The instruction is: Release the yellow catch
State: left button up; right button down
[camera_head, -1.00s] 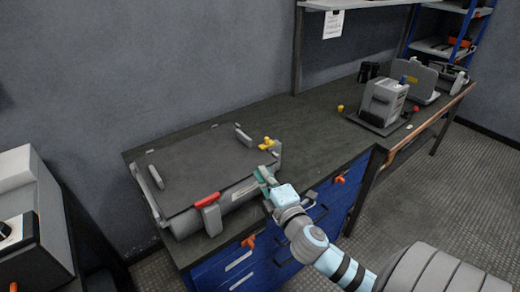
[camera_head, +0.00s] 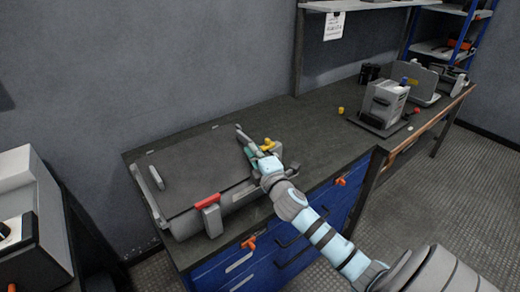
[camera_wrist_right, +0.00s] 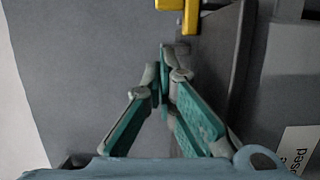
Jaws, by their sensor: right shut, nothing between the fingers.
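The grey case (camera_head: 190,165) lies on the dark bench with its lid down. The yellow catch (camera_head: 268,145) is at the case's right end, partly hidden by my right arm. In the right wrist view the yellow catch (camera_wrist_right: 190,12) shows at the top edge, cut off by the frame. My right gripper (camera_head: 248,146) has shut, empty teal fingers, just left of the catch in the head view. In the wrist view the fingertips (camera_wrist_right: 166,68) are below the catch, with a visible gap. I cannot tell whether they touch the case. My left gripper is not in view.
A red catch (camera_head: 207,201) sits on the case's front edge. A grey box device (camera_head: 383,103) stands on a dark mat further right, with small coloured knobs nearby. Blue drawers (camera_head: 270,255) are below the bench.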

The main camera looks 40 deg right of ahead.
aim_at(268, 141)
jog(key=shift+s+d, duration=0.2)
jog(key=shift+d, duration=1.1)
jog(key=shift+d+b, duration=0.5)
jog(key=shift+d, duration=1.15)
